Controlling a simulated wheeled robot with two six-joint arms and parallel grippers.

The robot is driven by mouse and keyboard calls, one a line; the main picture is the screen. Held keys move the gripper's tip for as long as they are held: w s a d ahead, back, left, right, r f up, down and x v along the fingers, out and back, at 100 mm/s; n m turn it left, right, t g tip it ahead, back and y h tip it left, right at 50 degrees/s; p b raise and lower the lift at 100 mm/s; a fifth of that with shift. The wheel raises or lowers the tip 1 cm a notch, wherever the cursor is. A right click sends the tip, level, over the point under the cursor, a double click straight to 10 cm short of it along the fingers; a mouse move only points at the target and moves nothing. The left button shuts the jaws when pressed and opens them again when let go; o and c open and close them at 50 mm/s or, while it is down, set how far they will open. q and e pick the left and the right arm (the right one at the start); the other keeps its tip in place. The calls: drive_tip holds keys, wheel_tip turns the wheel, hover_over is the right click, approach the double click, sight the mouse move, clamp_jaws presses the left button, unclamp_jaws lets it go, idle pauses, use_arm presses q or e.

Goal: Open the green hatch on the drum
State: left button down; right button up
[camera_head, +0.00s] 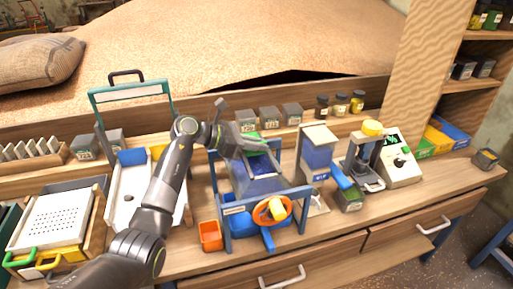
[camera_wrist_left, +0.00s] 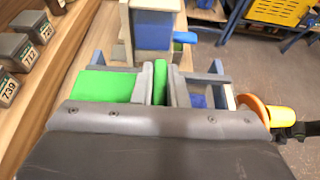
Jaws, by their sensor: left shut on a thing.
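The drum (camera_head: 262,187) is a blue-grey body in a blue frame on the bench, with an orange hand wheel (camera_head: 271,211) and yellow knob at its front. The green hatch (camera_head: 256,138) is on top of the drum, partly hidden by my gripper. In the left wrist view the green hatch (camera_wrist_left: 106,86) shows to the left of the fingers, and an upright green piece stands between them. My left gripper (camera_head: 250,147) reaches over the drum's top; in the wrist view its fingers (camera_wrist_left: 160,83) are shut on that green piece. My right gripper is not in view.
A blue hopper box (camera_head: 317,155) and a press-like stand (camera_head: 366,160) are right of the drum. A white tray (camera_head: 130,190) is to the left. Small grey boxes (camera_head: 270,117) line the back ledge.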

use_arm(q)
drive_tip(key=c, duration=1.4)
unclamp_jaws()
drive_tip(key=shift+c, duration=0.2)
drive_tip(key=b+v, duration=0.5)
drive_tip(key=v, duration=1.2)
drive_tip(key=shift+a, duration=0.25)
drive_tip(key=shift+r, duration=0.1)
